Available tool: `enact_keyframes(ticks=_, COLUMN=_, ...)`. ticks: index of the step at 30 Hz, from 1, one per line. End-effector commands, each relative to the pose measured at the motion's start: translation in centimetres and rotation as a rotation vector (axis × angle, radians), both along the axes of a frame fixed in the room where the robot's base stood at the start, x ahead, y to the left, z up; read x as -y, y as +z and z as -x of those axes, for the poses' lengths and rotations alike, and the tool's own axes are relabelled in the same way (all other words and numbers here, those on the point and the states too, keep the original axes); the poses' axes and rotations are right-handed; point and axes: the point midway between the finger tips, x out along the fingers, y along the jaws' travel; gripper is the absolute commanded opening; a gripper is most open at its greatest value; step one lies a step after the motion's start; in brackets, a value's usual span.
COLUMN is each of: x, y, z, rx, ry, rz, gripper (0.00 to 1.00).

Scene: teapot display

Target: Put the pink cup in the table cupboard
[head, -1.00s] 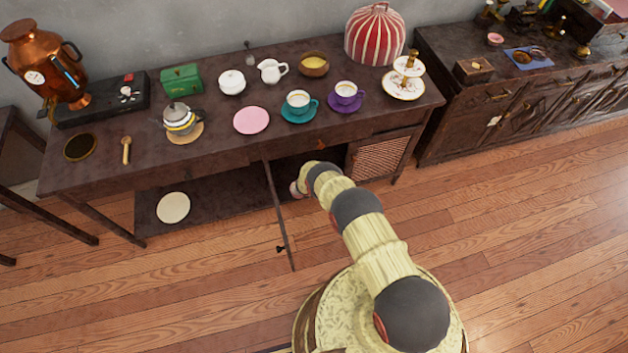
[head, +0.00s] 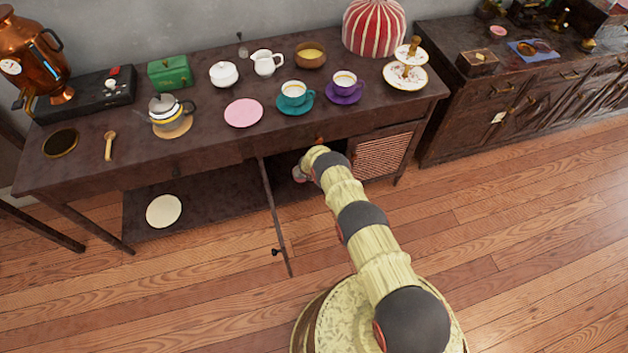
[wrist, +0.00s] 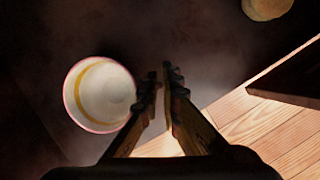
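The pink cup (wrist: 82,122) shows in the wrist view as a white bowl with a pink rim and a yellow band inside, seen from above over a dark surface. My gripper (wrist: 162,74) is just right of it, its two fingertips close together with a narrow gap. The cup's handle is not visible, so I cannot tell whether the fingers hold it. In the head view my arm reaches into the open table cupboard (head: 285,185), under the right part of the table; my fingers and the cup are not clear there.
The cupboard door (head: 272,217) stands open left of my arm. A cream round plate (head: 164,211) lies on the low shelf to its left. The table top (head: 215,145) holds a pink saucer (head: 244,113), teal cup (head: 294,94), purple cup (head: 345,82) and teapot (head: 166,112). Wooden floor is clear in front.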

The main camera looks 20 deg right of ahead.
Motion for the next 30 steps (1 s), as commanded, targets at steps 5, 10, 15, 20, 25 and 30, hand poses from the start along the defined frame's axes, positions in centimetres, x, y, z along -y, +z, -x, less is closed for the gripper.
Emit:
enact_keyframes(ticks=5, x=0.01, y=-2.07, z=0.05, rx=0.000, ry=0.000, rz=0.001, gripper=0.00)
enact_keyframes(ticks=10, x=0.00, y=-1.88, z=0.06, rx=0.000, ry=0.000, rz=0.001, gripper=0.00)
enact_keyframes(ticks=15, x=-0.01, y=-2.30, z=0.17, rx=-0.002, ry=-0.002, rz=0.001, gripper=0.00)
enact_keyframes(ticks=20, x=0.00, y=-2.32, z=0.19, rx=-0.002, ry=-0.002, rz=0.000, gripper=0.12)
enact_keyframes(ticks=25, x=0.00, y=-2.32, z=0.19, rx=-0.002, ry=-0.002, rz=0.001, gripper=0.22)
enact_keyframes(ticks=30, x=-0.01, y=-2.31, z=0.17, rx=-0.002, ry=-0.001, rz=0.001, gripper=0.23)
